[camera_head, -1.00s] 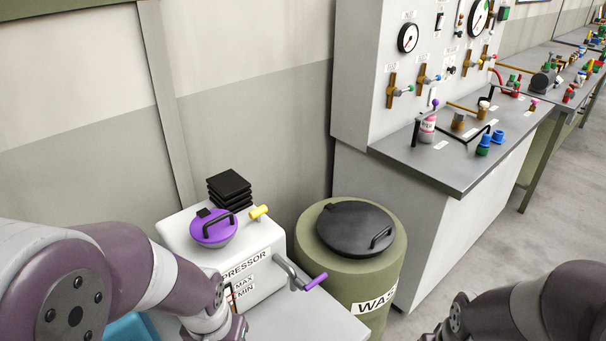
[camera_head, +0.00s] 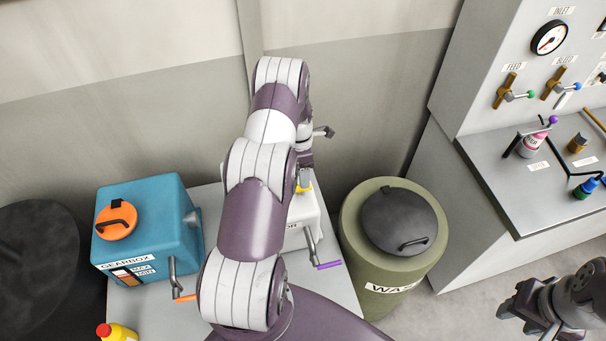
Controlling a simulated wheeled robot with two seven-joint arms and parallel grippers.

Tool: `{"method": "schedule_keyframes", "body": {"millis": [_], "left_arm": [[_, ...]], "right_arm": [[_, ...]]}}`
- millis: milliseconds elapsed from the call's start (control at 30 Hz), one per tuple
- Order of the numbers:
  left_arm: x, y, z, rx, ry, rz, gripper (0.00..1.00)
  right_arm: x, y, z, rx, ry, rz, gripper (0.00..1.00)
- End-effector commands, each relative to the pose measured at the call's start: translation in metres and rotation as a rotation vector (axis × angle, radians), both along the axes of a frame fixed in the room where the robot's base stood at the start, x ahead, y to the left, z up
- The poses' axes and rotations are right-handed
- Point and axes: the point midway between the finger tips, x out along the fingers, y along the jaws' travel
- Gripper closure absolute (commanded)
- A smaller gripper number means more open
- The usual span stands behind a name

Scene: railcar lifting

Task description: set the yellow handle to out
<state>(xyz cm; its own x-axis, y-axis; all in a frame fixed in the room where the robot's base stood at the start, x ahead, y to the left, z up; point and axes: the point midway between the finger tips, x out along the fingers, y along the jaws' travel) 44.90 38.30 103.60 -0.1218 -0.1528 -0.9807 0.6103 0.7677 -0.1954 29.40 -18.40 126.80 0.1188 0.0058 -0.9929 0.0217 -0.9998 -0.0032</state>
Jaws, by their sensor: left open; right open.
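The yellow handle (camera_head: 304,188) shows as a small piece at the top of the white compressor box (camera_head: 305,208). My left arm hides part of the handle and much of the box, including its purple lid, so I cannot tell the handle's setting. My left gripper (camera_head: 324,132) is open, above and behind the handle in the picture. It appears apart from it, and its fingers are only partly visible. My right gripper (camera_head: 518,312) is open and empty at the lower right, over the floor and away from the box.
A purple-gripped crank (camera_head: 328,265) sticks out from the compressor's front. The blue gearbox box (camera_head: 150,225) with an orange lid stands to its left. A green waste drum (camera_head: 365,268) stands close at its right. A grey panel bench (camera_head: 515,195) is further right.

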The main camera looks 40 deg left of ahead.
Motion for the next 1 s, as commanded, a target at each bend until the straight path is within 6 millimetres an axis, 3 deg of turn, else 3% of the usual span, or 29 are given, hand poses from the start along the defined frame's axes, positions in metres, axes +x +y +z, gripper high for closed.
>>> {"method": "schedule_keyframes", "body": {"millis": [33, 233, 533, 567, 700, 867, 1000], "left_arm": [[-0.002, -0.002, -0.005, -0.002, 0.002, -0.001, 0.49], [-0.004, -0.006, -0.033, 0.000, 0.000, -0.002, 0.49], [-0.004, -0.006, -0.039, 0.001, -0.002, -0.003, 0.49], [-0.004, -0.006, -0.039, 0.001, -0.002, -0.003, 0.53], [-0.005, -0.006, -0.039, 0.001, -0.002, -0.003, 0.98], [-0.004, -0.006, -0.037, 0.002, -0.002, -0.003, 1.00], [-0.003, -0.005, -0.014, 0.003, -0.004, -0.003, 1.00]], "right_arm": [[0.000, 0.000, 0.011, 0.000, 0.000, 0.000, 0.57], [0.000, 0.000, 0.019, 0.000, 0.000, 0.000, 0.57], [0.000, 0.000, 0.019, 0.000, 0.000, 0.000, 0.57], [0.000, 0.000, 0.019, 0.000, 0.000, 0.000, 0.57], [0.000, 0.000, 0.019, 0.000, 0.000, 0.000, 0.57], [0.000, 0.000, 0.019, 0.000, 0.000, 0.000, 0.57], [0.000, 0.000, 0.029, 0.000, 0.000, 0.000, 0.57]]}}
